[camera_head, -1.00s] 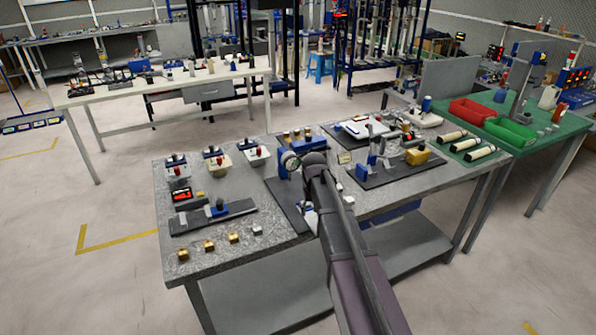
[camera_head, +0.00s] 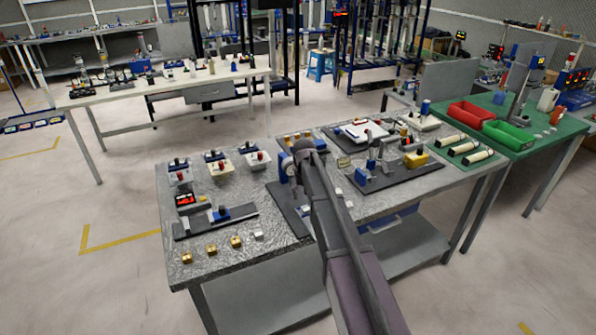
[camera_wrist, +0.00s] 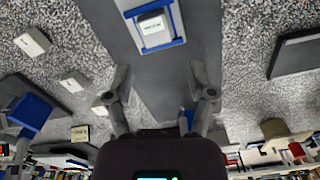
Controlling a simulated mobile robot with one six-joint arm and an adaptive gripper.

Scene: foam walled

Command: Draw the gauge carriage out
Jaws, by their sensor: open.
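A dark base plate (camera_head: 284,205) lies on the grey speckled bench, with a blue upright (camera_head: 285,171) mostly hidden behind my wrist. The gauge dial is hidden in the head view. In the wrist view the dark plate (camera_wrist: 150,75) runs up the picture. A blue frame around a pale, labelled block (camera_wrist: 153,27) sits on it near the top edge; I cannot tell if this is the gauge carriage. My gripper (camera_wrist: 162,98) is open and empty over the plate, its fingers spread either side and apart from the block. It is partly hidden in the head view.
A dark rail with a blue slider (camera_head: 220,214) lies to the left, with several brass blocks (camera_head: 211,249) in front. Another dark fixture plate (camera_head: 400,178) with a yellow block (camera_head: 416,159) stands right. Several small switch boxes (camera_head: 219,165) stand behind left.

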